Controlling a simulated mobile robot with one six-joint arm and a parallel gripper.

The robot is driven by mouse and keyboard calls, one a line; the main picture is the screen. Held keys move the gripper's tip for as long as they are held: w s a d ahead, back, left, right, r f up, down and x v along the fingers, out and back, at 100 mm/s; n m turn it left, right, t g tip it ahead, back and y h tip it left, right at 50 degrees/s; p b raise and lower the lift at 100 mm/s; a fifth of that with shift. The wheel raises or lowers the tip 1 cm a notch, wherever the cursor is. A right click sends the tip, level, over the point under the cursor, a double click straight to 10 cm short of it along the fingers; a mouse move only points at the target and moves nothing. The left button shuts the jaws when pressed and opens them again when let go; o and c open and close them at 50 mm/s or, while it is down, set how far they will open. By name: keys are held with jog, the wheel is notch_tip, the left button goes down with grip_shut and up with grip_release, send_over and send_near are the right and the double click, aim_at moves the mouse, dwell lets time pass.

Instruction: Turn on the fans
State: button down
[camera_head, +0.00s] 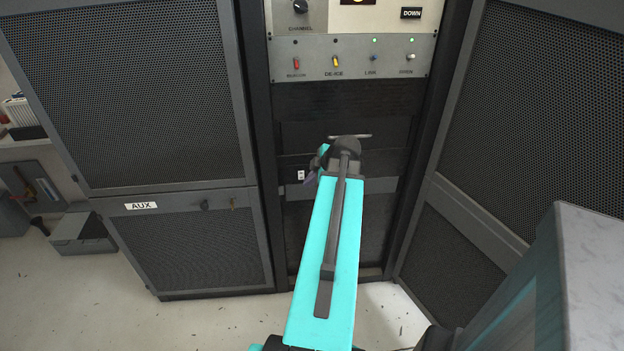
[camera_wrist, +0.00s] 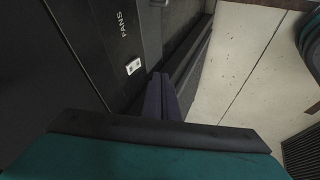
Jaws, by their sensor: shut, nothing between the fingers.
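The fans switch (camera_wrist: 133,66) is a small white rocker on a dark panel, with the label FANS (camera_wrist: 121,24) beside it in the wrist view. The switch also shows in the head view (camera_head: 301,174), low in the middle rack and left of my arm. Which way the rocker is pressed is too small to tell. My gripper (camera_wrist: 160,76) is shut and empty, its two purple fingers together. In the wrist view the fingertips are close to the switch, just right of and below it, and look apart from it. In the head view my arm mostly hides the gripper (camera_head: 309,186).
Above is a grey panel (camera_head: 350,58) with several coloured toggles and two green lights. A horizontal handle (camera_head: 355,136) lies behind the wrist. The AUX cabinet (camera_head: 180,240) stands left and a mesh door (camera_head: 535,120) right. Pale floor (camera_head: 215,325) is open in front.

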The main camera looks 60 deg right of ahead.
aim_at(300, 177)
jog(key=shift+w+d+f+p, duration=0.4)
jog(key=shift+w+d+f, duration=0.4)
jog(key=shift+w+d, duration=0.15)
jog(key=shift+w+d+f+p, duration=0.4)
jog(key=shift+w+d+f, duration=0.4)
jog(key=shift+w, duration=0.25)
jog(key=shift+w+d+f+b, duration=0.1)
jog(key=shift+d+f+b, duration=0.1)
jog(key=shift+b, duration=0.9)
jog(key=shift+r, duration=1)
jog(key=shift+a, duration=0.15)
